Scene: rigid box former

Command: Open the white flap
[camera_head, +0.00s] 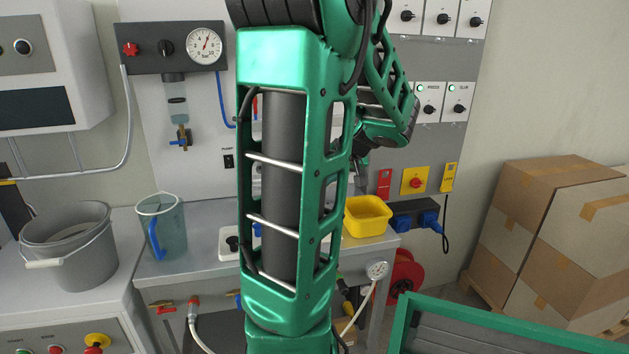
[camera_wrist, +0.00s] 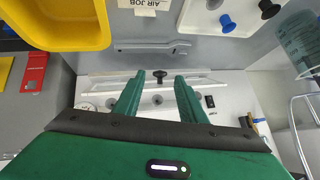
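The white flap (camera_wrist: 100,88) shows in the wrist view as a wide, pale panel with a black knob (camera_wrist: 160,74) near its middle. My gripper (camera_wrist: 159,82) is open, with its two green fingers on either side of the knob in the picture. I see nothing held between them, and cannot tell how far the knob is from the fingertips. In the head view my gripper (camera_head: 361,172) is near the back panel, to the right of my large green arm link. That link hides the flap there. The flap looks shut, though its angle is hard to judge.
A yellow bin (camera_head: 367,216) stands on the grey bench right of my arm; it is close in the wrist view (camera_wrist: 98,42). A wrench (camera_wrist: 152,49) lies on the bench. A clear jug (camera_head: 162,226) and grey bucket (camera_head: 68,246) stand left. Cardboard boxes (camera_head: 555,235) are stacked right.

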